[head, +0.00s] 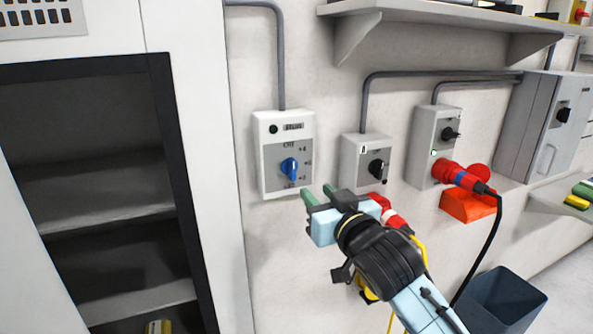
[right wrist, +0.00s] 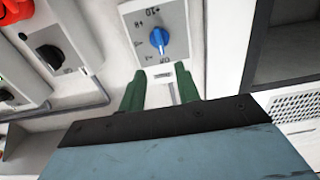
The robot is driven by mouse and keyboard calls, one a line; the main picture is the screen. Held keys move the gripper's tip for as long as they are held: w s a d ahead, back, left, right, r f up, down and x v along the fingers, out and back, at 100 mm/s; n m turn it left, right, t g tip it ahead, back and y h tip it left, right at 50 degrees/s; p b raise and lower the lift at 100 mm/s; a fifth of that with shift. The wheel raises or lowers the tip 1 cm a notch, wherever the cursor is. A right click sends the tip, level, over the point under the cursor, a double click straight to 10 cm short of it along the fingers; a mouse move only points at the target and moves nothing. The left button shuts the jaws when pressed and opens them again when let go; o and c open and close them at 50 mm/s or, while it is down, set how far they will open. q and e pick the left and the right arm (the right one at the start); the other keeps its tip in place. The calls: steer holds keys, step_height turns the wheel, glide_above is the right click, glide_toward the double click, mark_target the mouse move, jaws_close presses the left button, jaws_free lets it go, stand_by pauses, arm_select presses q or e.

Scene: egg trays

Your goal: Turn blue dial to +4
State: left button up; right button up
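The blue dial (head: 289,168) sits on the grey face of a white wall box (head: 273,181), with OFF above it and +4 at its upper right. Its handle stands close to upright; I cannot tell which mark it points to. The dial also shows in the right wrist view (right wrist: 159,39), where the box appears upside down. My right gripper (head: 318,191) is open and empty, its green fingers to the lower right of the dial and apart from it. In the right wrist view, the gap between the fingers (right wrist: 160,82) lies just below the dial. My left gripper is out of view.
A second box with a black dial (head: 376,168) is right of the blue dial's box. Further right are another box (head: 448,133) and a red plug (head: 460,176) with a black cable. An open dark cabinet (head: 165,130) stands left; a shelf (head: 440,18) is above.

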mark_target(294, 169)
steer(key=p+x, duration=0.1)
steer(key=x, duration=1)
steer(key=shift+w+a, duration=0.15)
steer(key=shift+w, duration=0.1)
steer(key=shift+c, duration=0.4)
jaws_close()
